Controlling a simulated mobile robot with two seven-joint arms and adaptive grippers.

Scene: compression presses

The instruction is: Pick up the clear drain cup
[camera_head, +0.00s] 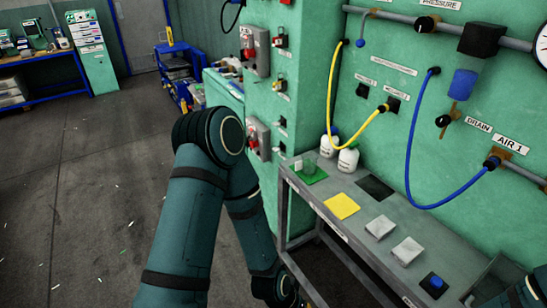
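A small see-through cup (309,167), likely the clear drain cup, stands on a green mat (315,179) at the far left end of the grey bench. It is small and takes on the green behind it, so its outline is faint. My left arm rises in the middle of the picture and bends down to the left of the bench. Its wrist is low beside the bench's front, and its gripper fingers do not show. Only a piece of my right arm shows at the bottom right corner; its gripper does not show.
Two white bottles (348,159) stand behind the cup. The bench (325,211) also holds a yellow mat (342,206), a dark mat (375,188), two pale blocks (407,251) and a blue-topped item (433,285). Yellow (332,95) and blue hoses (408,165) hang from the green panel behind.

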